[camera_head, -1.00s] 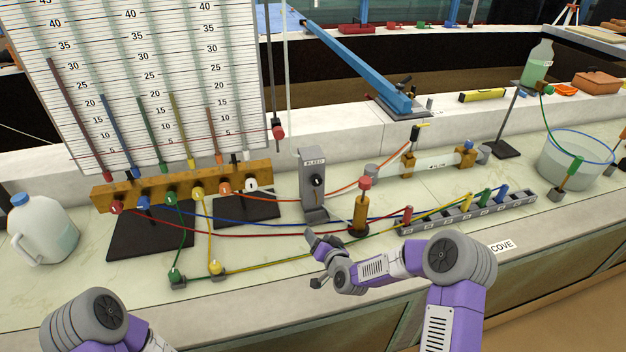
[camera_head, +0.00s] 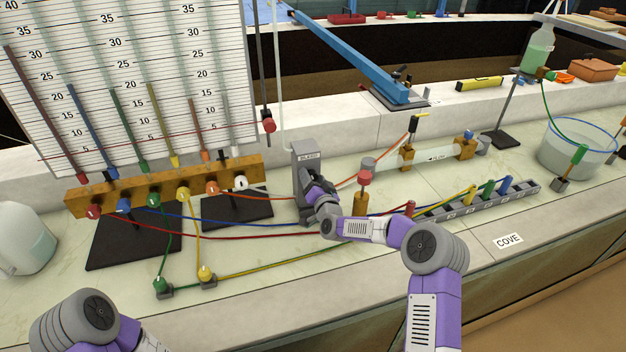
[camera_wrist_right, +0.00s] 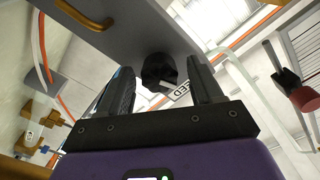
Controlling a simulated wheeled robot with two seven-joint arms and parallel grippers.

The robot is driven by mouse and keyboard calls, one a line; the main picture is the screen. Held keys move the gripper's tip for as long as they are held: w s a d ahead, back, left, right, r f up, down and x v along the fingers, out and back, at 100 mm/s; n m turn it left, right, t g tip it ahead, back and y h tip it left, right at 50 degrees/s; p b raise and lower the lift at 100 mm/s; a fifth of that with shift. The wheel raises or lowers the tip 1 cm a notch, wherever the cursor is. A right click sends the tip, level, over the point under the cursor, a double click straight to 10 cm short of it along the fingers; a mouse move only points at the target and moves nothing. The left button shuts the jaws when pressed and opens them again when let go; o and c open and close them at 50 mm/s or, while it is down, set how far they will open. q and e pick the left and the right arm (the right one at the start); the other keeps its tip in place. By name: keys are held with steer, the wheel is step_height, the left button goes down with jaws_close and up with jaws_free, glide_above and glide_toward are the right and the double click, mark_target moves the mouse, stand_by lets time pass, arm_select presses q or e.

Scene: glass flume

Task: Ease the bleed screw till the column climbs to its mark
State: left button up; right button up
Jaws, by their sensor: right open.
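The grey bleed post (camera_head: 307,158) stands on the bench, its label partly readable. My right gripper (camera_head: 313,190) is at its front and hides the screw in the head view. In the right wrist view the black bleed screw (camera_wrist_right: 158,70) shows between the fingertips of the open right gripper (camera_wrist_right: 160,78), with gaps on both sides. The gauge board (camera_head: 130,55) carries red, blue, green, yellow, orange and pale columns. A thin red line crosses it low down, with a red slider (camera_head: 268,125) at its right edge. My left gripper is out of the head view.
A wooden manifold (camera_head: 170,187) with coloured hoses stands left of the post. A red-topped brass fitting (camera_head: 364,180) stands close on the right, near my right forearm. A grey port rail (camera_head: 450,208) lies farther right. Hoses cross the bench below the post.

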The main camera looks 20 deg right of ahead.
steer(key=shift+w, duration=0.25)
steer(key=c, duration=1)
steer(key=m+b, duration=0.3)
steer(key=b, duration=0.2)
steer(key=shift+f, duration=0.2)
steer(key=shift+c, duration=0.2)
steer(key=shift+r+m, duration=0.1)
steer(key=shift+m, duration=0.4)
steer(key=shift+r, duration=0.1)
steer(key=o, duration=1)
